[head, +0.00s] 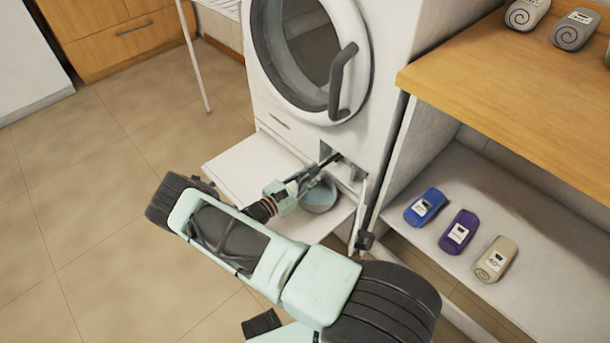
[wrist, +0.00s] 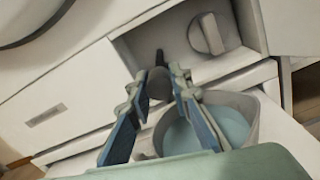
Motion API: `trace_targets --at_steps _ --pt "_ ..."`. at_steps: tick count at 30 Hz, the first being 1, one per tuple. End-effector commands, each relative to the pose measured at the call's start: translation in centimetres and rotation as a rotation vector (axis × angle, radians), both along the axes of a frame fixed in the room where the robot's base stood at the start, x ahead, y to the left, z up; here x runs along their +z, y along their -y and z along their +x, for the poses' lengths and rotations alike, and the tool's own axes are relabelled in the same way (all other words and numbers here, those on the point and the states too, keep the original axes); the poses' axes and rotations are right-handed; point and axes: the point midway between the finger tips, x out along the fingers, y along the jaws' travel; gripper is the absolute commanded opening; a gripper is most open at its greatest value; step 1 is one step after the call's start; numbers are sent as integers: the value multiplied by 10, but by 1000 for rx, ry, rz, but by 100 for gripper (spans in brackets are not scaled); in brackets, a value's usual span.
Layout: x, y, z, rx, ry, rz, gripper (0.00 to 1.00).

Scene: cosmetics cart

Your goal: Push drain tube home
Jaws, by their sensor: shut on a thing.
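The drain tube (head: 333,158) is a short dark tube at the small open compartment low on the washing machine's front. In the wrist view its dark end (wrist: 159,58) shows beyond my fingertips, pointing into the compartment (wrist: 185,45). My gripper (wrist: 158,82) is shut on the tube, with one finger on each side of it. In the head view my gripper (head: 318,171) is in front of the compartment, above a bowl. How deep the tube sits is hidden. A round light-grey filter knob (wrist: 207,35) is in the compartment, right of the tube.
A bowl of bluish water (wrist: 205,130) stands below my gripper on a white pulled-out panel (head: 235,165). The washer door (head: 305,55) is above. Open floor lies left.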

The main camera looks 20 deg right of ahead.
Motion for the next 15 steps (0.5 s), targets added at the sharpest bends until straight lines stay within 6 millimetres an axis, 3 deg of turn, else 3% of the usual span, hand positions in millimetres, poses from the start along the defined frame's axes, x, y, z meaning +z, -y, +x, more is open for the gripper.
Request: trace_targets --at_steps 1,6,9,15 --pt "1 20 0 -6 -2 -6 0" --pt "-2 65 17 -5 1 -2 0" --pt "-2 82 25 -3 1 -1 0" --pt "0 95 31 -1 -1 0 0"
